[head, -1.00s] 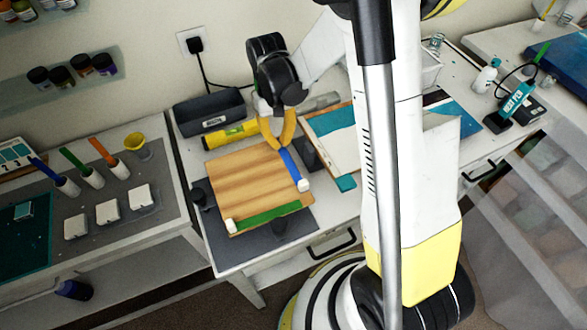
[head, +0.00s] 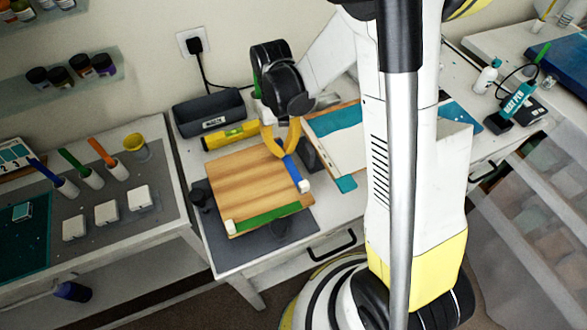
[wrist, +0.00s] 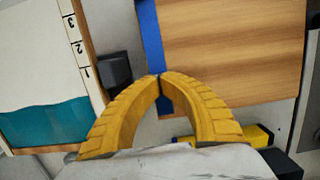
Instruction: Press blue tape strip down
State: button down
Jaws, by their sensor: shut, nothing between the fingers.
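The blue tape strip (head: 293,170) lies along the right edge of the wooden board (head: 240,184). A white piece (head: 304,186) sits at its near end. In the wrist view the blue strip (wrist: 151,42) runs along the board's edge up to my fingertips. My gripper (head: 285,152) has yellow fingers shut with nothing between them. In the wrist view the tips of my gripper (wrist: 160,80) meet over the strip. I cannot tell whether they touch it. Part of the strip's far end is hidden behind the fingers. A green strip (head: 270,215) lies along the board's near edge.
A yellow level (head: 230,136) and a dark grey bin (head: 208,113) stand behind the board. A framed white and teal panel (head: 335,130) lies close on the right, with a dark block (head: 310,155) between. Cups with coloured sticks stand on the left table (head: 110,235).

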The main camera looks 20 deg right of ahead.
aim_at(297, 177)
jog(key=shift+s+r, duration=0.1)
jog(key=shift+s, duration=0.85)
jog(key=shift+s, duration=0.1)
jog(key=shift+s+b, duration=0.3)
jog(key=shift+s, duration=0.6)
jog(key=shift+s, duration=0.15)
jog(key=shift+s, duration=0.95)
jog(key=shift+s, duration=0.1)
jog(key=shift+s, duration=0.85)
